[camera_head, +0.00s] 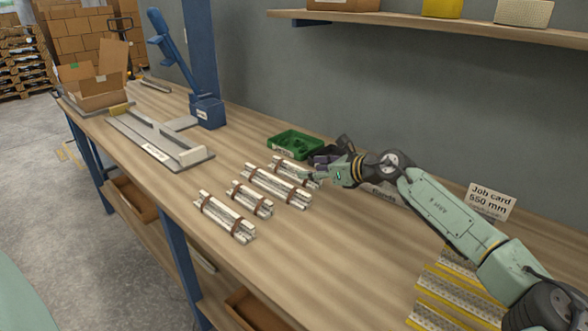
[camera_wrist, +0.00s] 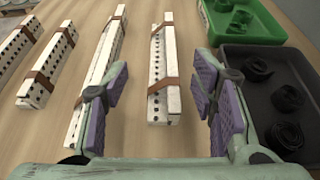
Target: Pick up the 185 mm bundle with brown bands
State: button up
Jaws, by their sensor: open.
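Several white perforated bundles with brown bands lie side by side on the bench, with no length readable on them. In the head view they are a front one (camera_head: 224,216), a shorter one (camera_head: 248,198), the longest (camera_head: 276,187) and a back one (camera_head: 290,167), partly hidden by my gripper (camera_head: 319,168). In the wrist view my gripper (camera_wrist: 160,72) is open and empty. The back bundle (camera_wrist: 163,68) lies between the lines of its fingers. The longest bundle (camera_wrist: 102,60) is partly behind the left finger. The shorter one (camera_wrist: 46,66) lies further left.
A green tray (camera_head: 284,147) stands behind the bundles. A black tray (camera_wrist: 232,54) with dark rolls lies close to the right finger. A grey fixture (camera_head: 150,145) and blue press (camera_head: 207,110) stand at left. The job card (camera_head: 490,202) reads 550 mm.

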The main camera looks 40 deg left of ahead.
aim_at(294, 174)
jog(key=x, duration=0.3)
jog(key=shift+a+r+p, duration=0.1)
jog(key=shift+p, duration=0.3)
jog(key=p+x, duration=0.3)
jog(key=x, duration=0.2)
jog(key=shift+w+r, duration=0.1)
jog(key=shift+w, duration=0.1)
jog(key=shift+a, duration=0.15)
jog(key=shift+c, duration=0.3)
grip_shut()
